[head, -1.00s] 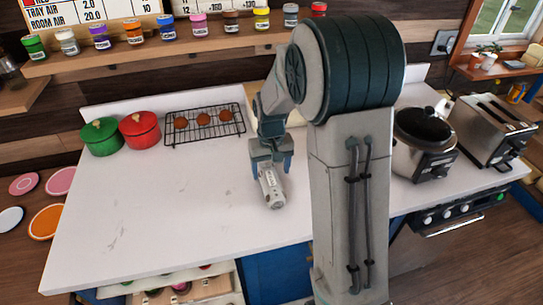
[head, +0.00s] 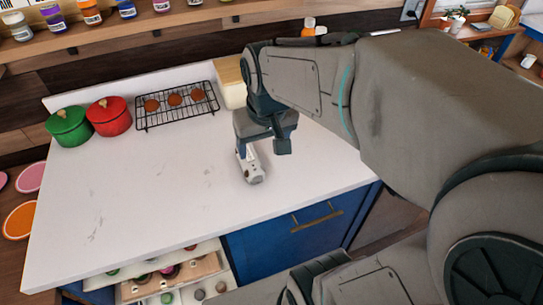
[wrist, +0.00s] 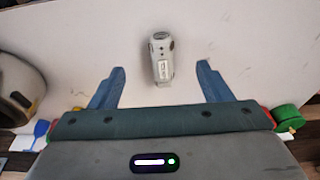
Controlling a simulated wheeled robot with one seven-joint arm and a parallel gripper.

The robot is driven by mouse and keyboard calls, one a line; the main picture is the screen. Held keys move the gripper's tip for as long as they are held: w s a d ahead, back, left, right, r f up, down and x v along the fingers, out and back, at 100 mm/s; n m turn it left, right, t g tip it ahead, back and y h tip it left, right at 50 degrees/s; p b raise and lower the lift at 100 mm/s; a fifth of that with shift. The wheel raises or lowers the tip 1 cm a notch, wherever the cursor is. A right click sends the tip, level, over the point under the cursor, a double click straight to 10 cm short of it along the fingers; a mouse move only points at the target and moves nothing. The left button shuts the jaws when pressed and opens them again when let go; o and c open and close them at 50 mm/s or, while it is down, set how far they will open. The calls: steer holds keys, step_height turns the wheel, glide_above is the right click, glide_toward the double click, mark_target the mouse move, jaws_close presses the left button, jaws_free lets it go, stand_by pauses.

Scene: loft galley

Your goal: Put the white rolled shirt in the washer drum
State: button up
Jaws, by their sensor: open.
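A small whitish cylinder (head: 250,167) with dark spots and a label lies on the white counter below my gripper. I cannot tell if it is the white rolled shirt. In the wrist view the cylinder (wrist: 161,58) lies ahead of and between my blue fingers, with clear gaps on both sides. My gripper (wrist: 161,70) is open and empty. In the head view my gripper (head: 265,145) hangs just over the counter, partly covering the cylinder. No washer drum shows in either view; my arm hides much of the right side.
A green pot (head: 68,127), a red pot (head: 109,117) and a wire rack (head: 177,108) with round brown items stand at the back left. A spice shelf (head: 150,27) runs above. The counter's left and middle (head: 130,190) are clear. Blue cabinets (head: 300,240) are below the front edge.

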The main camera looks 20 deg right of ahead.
steer(key=shift+t, duration=0.5)
steer(key=s, duration=0.5)
steer(key=shift+s+r, duration=0.1)
steer(key=shift+s, duration=0.3)
steer(key=shift+o, duration=0.3)
steer(key=shift+s+d, duration=0.1)
steer(key=shift+s, duration=0.3)
steer(key=g+b, duration=0.4)
steer(key=b, duration=1)
glide_above(248, 154)
step_height(248, 154, down, 6)
steer(key=f, duration=0.8)
steer(key=shift+w+a+f, duration=0.1)
steer(key=shift+w+a, duration=0.05)
steer(key=shift+a, duration=0.2)
steer(key=f, duration=0.5)
steer(key=shift+s+d+f, duration=0.2)
steer(key=shift+d+f, duration=0.1)
steer(key=shift+d, duration=0.05)
steer(key=c, duration=1.2)
